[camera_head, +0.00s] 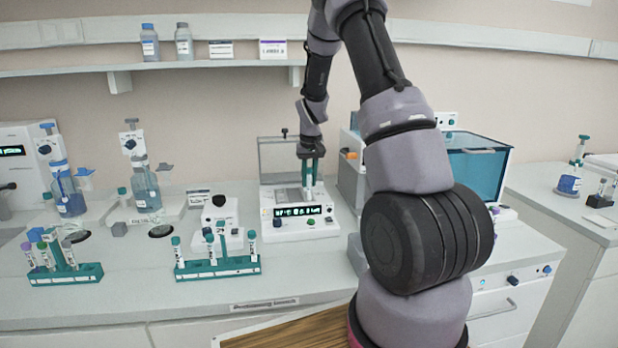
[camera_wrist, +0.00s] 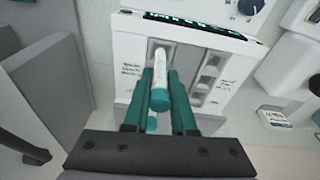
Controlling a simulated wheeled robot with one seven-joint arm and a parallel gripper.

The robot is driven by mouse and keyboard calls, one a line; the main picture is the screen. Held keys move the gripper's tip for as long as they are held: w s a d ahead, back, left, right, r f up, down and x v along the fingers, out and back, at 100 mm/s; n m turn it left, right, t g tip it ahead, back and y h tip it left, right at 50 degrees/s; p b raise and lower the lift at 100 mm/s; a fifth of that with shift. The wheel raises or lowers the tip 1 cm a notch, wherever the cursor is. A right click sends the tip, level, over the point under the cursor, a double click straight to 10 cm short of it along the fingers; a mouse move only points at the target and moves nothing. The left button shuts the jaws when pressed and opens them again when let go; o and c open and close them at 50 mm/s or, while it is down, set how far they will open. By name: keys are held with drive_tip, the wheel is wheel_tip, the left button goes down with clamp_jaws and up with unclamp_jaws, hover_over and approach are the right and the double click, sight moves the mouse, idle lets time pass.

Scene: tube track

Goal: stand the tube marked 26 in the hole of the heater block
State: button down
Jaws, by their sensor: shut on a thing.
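My gripper (camera_head: 311,178) is shut on a tube (camera_wrist: 161,68) with a white label and a teal cap, over the heater block (camera_head: 300,228). In the wrist view, the teal fingers of my gripper (camera_wrist: 161,88) sit on both sides of the tube near its cap. The label's number is too small to read. The white heater block (camera_wrist: 128,55) has a lit display and wells on its top. The tube's far end is at the left well; I cannot tell whether it is inside or just above it. The well's opening is largely hidden by the tube.
A teal rack (camera_head: 218,268) with several capped tubes stands left of the block, and another teal rack (camera_head: 65,274) is farther left. A raised clear lid (camera_head: 279,160) stands behind the block. A blue-windowed machine (camera_head: 478,172) is to the right. Bare bench lies in front.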

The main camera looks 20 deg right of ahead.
drive_tip(key=shift+f, duration=0.1)
drive_tip(key=shift+f, duration=0.6)
drive_tip(key=c, duration=0.7)
unclamp_jaws()
drive_tip(key=shift+o, duration=0.2)
drive_tip(key=shift+r, duration=0.15)
drive_tip(key=r, duration=0.3)
drive_tip(key=s+r, duration=0.1)
drive_tip(key=r, duration=0.6)
drive_tip(key=shift+s+r, duration=0.25)
drive_tip(key=shift+s, duration=0.05)
